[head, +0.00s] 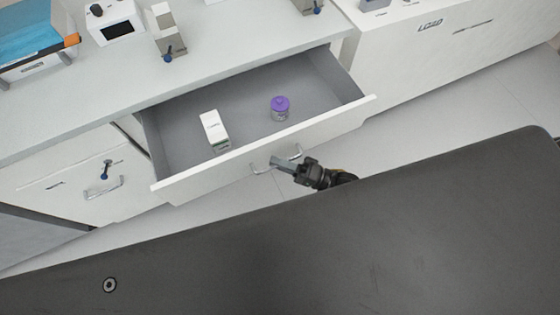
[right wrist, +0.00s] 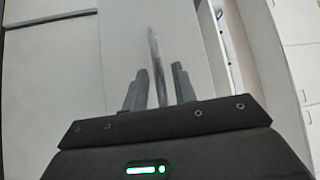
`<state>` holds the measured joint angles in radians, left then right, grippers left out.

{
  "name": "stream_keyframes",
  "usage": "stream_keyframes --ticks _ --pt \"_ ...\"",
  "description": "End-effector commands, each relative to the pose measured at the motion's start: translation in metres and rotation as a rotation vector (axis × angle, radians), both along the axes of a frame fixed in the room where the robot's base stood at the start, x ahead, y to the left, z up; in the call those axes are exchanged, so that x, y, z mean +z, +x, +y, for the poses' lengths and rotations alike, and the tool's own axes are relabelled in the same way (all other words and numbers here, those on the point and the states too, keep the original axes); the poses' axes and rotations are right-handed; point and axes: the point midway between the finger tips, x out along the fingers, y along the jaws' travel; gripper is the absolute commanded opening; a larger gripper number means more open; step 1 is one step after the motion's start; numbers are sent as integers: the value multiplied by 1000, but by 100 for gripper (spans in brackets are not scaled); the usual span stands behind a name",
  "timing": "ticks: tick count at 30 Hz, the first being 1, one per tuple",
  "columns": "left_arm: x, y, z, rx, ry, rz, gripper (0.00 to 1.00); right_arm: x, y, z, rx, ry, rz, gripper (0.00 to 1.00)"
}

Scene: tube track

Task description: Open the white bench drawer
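The white bench drawer (head: 270,154) is pulled well out from the bench in the head view, with its grey inside showing. Its metal handle (head: 262,170) is on the front face. My right gripper (head: 282,162) is at this handle. In the right wrist view the handle bar (right wrist: 155,60) stands between the two fingers (right wrist: 158,88), with a gap to each side, so the gripper looks open around it. My left gripper is in neither view.
Inside the drawer are a white and green box (head: 214,130) and a purple-lidded jar (head: 280,109). The bench top (head: 220,45) carries a white device (head: 114,22) and a blue-lidded container (head: 32,40). A closed cabinet front (head: 85,185) is at left. Floor is clear at right.

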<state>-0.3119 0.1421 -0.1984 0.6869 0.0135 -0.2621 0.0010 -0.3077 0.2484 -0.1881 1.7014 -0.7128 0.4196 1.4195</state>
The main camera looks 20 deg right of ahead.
Motion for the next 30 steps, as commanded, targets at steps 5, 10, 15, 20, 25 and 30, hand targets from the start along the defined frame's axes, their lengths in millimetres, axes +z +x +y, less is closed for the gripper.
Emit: stream_keyframes --ticks 5,10,15,20,25,30 --pt "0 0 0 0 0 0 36 0 0 0 -1 0 0 33" --pt "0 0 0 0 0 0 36 0 -1 -2 -1 0 0 33" --pt "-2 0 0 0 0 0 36 -4 -13 -18 0 -2 1 33" --pt "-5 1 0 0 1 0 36 -9 -32 -44 0 -3 2 33" --pt "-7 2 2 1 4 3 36 -13 -50 -69 0 -2 2 33" --pt "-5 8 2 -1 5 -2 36 -15 -60 -83 -1 -1 1 33"
